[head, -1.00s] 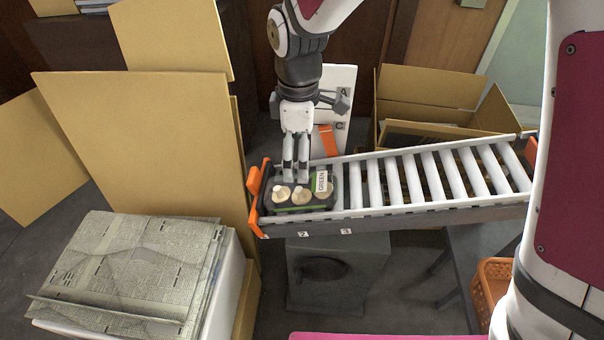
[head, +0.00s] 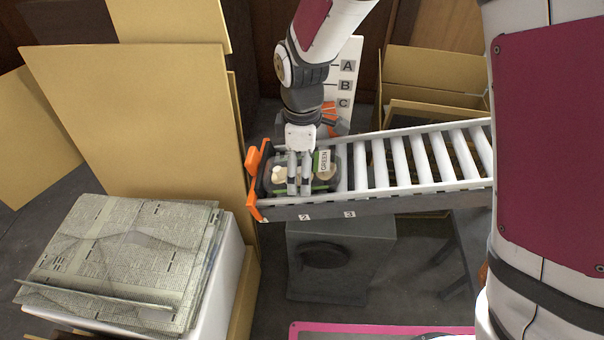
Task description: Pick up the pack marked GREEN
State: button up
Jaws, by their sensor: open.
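The pack marked GREEN (head: 324,162) is a dark tray of pale mushrooms with a white label edged in green. It sits at the left end of the roller conveyor (head: 400,203), beside the orange end stop. My gripper (head: 299,188) points down over the middle of the pack, its fingers in front of the mushrooms and left of the label. The fingers hide part of the pack. I cannot tell whether they touch it.
A board lettered A, B, C (head: 345,85) stands behind the conveyor. Open cardboard boxes (head: 430,60) are at the back right. A large cardboard sheet (head: 140,120) and stacked newspapers (head: 120,255) are at the left. The rollers right of the pack are clear.

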jog(key=c, duration=1.3)
jog(key=shift+r, duration=0.1)
